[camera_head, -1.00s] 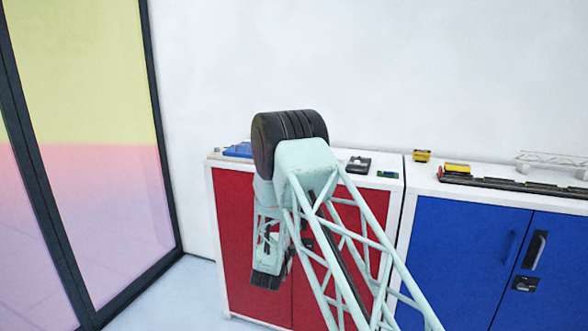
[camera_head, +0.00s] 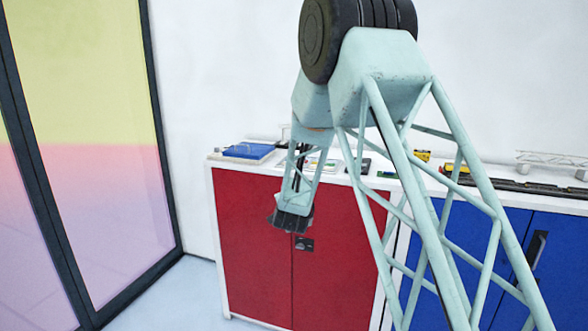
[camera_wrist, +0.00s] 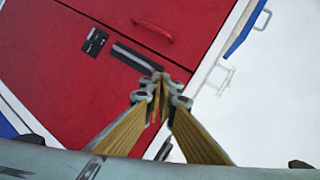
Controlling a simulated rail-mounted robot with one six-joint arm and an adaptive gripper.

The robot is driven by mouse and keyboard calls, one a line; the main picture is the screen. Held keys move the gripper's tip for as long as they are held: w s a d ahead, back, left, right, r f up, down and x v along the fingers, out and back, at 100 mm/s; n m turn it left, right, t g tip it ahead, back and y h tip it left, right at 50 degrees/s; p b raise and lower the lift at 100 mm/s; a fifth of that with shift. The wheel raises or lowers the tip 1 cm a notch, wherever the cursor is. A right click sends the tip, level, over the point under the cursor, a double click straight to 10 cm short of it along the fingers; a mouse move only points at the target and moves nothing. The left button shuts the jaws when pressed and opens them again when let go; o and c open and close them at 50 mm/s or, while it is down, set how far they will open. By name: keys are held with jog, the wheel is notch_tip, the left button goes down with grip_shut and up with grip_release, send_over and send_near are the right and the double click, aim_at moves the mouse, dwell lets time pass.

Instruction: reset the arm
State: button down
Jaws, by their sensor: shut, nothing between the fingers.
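My gripper (camera_wrist: 159,85) shows in the wrist view with its two yellowish fingers meeting at the tips, shut and empty. Behind the fingertips is the red cabinet (camera_wrist: 110,30), apart from them as far as I can tell. In the head view my pale green lattice arm rises high across the middle, and its forearm hangs down in front of the red cabinet (camera_head: 250,245). The fingers themselves cannot be made out in the head view.
A blue flat item (camera_head: 248,150) lies at the left of the red cabinet's white top. A blue cabinet (camera_head: 560,260) stands to the right, with a small yellow item (camera_head: 422,155) and a dark track (camera_head: 530,187) on top. Floor at the left is clear.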

jog(key=s+d+r+n+g+y, duration=0.1)
jog(key=s+d+r+n+g, duration=0.15)
jog(key=s+r, duration=0.5)
jog(key=s+d+r+n+g, duration=0.1)
jog(key=s+d+r+n, duration=0.3)
jog(key=s, duration=0.7)
jog(key=s+d+r+n+g+y, duration=0.1)
jog(key=s+d+r, duration=0.2)
jog(key=s+r, duration=0.55)
jog(key=s+d+n+g, duration=0.1)
jog(key=s+d+n, duration=0.1)
jog(key=s, duration=1.3)
jog(key=s+d+f+n+g+h, duration=0.1)
jog(key=s+d, duration=0.4)
jog(key=s, duration=1.1)
jog(key=s+d+n+g, duration=0.3)
jog(key=s+d+n, duration=0.1)
jog(key=s, duration=1.1)
jog(key=shift+s+f+h, duration=0.15)
jog(key=shift+f+h, duration=0.15)
jog(key=c, duration=3.3)
grip_release()
jog(key=shift+c, duration=0.2)
